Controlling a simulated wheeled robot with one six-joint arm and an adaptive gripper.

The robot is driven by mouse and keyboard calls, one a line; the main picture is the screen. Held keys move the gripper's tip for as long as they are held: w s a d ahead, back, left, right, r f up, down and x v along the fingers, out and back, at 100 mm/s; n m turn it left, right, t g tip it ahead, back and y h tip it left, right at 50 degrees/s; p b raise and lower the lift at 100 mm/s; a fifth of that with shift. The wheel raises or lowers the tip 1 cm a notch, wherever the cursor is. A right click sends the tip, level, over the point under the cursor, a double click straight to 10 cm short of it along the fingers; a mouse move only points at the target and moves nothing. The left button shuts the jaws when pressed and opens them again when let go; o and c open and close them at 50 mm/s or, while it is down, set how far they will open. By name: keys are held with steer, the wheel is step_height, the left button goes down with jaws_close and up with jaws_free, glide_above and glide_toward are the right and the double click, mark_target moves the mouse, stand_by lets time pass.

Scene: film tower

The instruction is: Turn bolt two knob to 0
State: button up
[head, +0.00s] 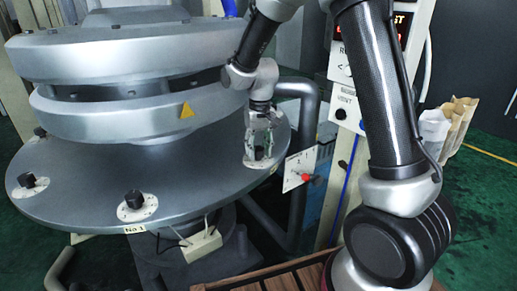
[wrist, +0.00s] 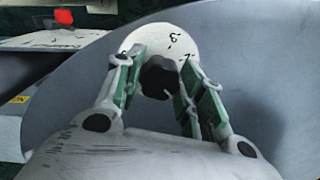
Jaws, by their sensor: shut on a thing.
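A black knob (wrist: 158,80) stands on a round white dial plate (wrist: 165,38) with dark marks, on the grey disc's rim. In the head view the dial plate (head: 249,163) shows under my gripper (head: 258,150), which hides the knob there. My gripper (wrist: 160,92), pointing down, is shut on this knob, with a green-padded finger on each side of it. No label naming this knob as bolt two is readable.
The grey disc (head: 80,190) carries other black knobs on white dials: one (head: 134,199) by the "No1" label and one (head: 27,180) at left. A small box with a red knob (head: 305,178) stands right of the disc. A wooden slatted surface (head: 275,283) lies in front.

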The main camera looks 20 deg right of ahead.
mark_target(259, 148)
steer(key=shift+m, duration=2)
steer(key=o, duration=1)
step_height(259, 148, up, 12)
steer(key=shift+d, duration=0.15)
